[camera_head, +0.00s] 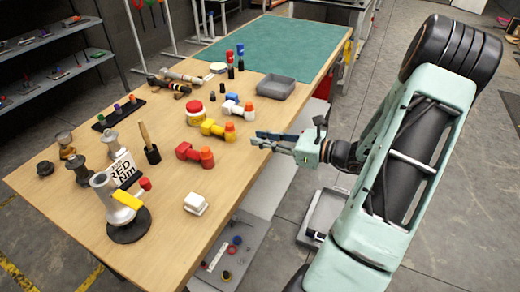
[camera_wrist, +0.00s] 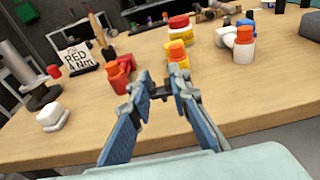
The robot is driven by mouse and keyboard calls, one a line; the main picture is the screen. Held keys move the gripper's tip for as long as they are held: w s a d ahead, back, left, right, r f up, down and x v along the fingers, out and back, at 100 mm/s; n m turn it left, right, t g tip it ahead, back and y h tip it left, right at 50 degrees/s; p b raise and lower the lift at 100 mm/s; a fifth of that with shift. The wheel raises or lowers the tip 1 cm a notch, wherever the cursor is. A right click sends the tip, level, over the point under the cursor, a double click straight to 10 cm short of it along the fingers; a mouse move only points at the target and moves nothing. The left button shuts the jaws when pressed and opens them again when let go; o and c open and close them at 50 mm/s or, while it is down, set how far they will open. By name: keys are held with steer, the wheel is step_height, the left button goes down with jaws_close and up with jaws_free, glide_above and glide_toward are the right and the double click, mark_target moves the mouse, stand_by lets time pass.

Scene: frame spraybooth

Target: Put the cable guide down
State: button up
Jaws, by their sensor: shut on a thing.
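My gripper (camera_head: 262,140) reaches in from the right, at the table's right edge, level with the red and orange tool. In the wrist view its blue-padded fingers (camera_wrist: 161,88) are shut on a small dark piece (camera_wrist: 160,92), which I take to be the cable guide. The fingertips hide most of it, so its shape is unclear. In the head view I cannot make it out apart from the fingers. I cannot tell whether it touches the wooden table (camera_head: 243,184).
A red and orange tool (camera_head: 194,153) lies near the fingertips, with a yellow one (camera_head: 217,129) behind it. A white block (camera_head: 195,204) stands nearer the front. Bare wood lies between white block and gripper.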

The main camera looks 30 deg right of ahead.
mark_target(260, 154)
steer(key=shift+w+f, duration=0.7)
steer(key=shift+f, duration=0.2)
steer(key=shift+w+f, duration=0.2)
steer(key=shift+f, duration=1.5)
steer(key=shift+f+b, duration=0.15)
steer(key=shift+b, duration=0.15)
steer(key=o, duration=0.7)
steer(key=shift+o, duration=0.2)
